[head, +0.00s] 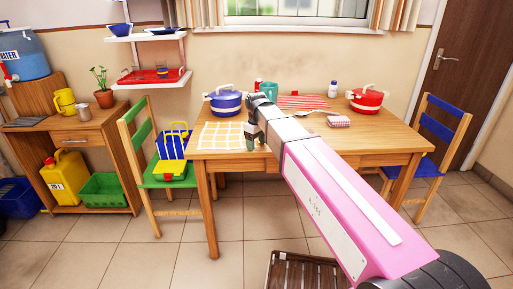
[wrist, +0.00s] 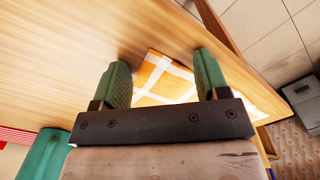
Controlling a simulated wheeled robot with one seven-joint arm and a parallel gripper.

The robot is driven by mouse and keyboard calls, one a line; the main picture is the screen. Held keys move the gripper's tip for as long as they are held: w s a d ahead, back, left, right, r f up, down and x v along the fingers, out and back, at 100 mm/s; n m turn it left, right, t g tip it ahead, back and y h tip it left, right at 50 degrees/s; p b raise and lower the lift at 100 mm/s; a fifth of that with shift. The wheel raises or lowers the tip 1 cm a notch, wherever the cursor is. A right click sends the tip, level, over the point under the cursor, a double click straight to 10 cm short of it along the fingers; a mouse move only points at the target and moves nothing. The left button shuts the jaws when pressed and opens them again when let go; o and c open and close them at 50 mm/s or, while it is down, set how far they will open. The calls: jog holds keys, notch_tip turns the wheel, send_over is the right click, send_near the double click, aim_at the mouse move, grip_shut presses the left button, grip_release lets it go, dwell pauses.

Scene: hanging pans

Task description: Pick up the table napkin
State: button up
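The table napkin (head: 220,136), a flat white and yellow-orange checked cloth, lies on the left part of the wooden table (head: 345,146). In the wrist view the napkin (wrist: 160,78) shows between and beyond my two green fingers, partly hidden by them and the dark gripper body. My gripper (head: 250,143) is at the napkin's right edge in the head view. The gripper (wrist: 162,63) is open, with its fingers apart and nothing held. Whether the fingertips touch the table cannot be told.
A blue pot (head: 225,103), a teal mug (head: 269,90), a red striped cloth (head: 303,102), a red pot (head: 367,100) and a small red checked item (head: 338,121) are on the table. A green chair (head: 174,172) and a blue chair (head: 440,131) flank it.

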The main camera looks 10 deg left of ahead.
grip_shut()
notch_tip(320, 180, up, 12)
dwell(0.7)
jog(key=shift+r, duration=0.1)
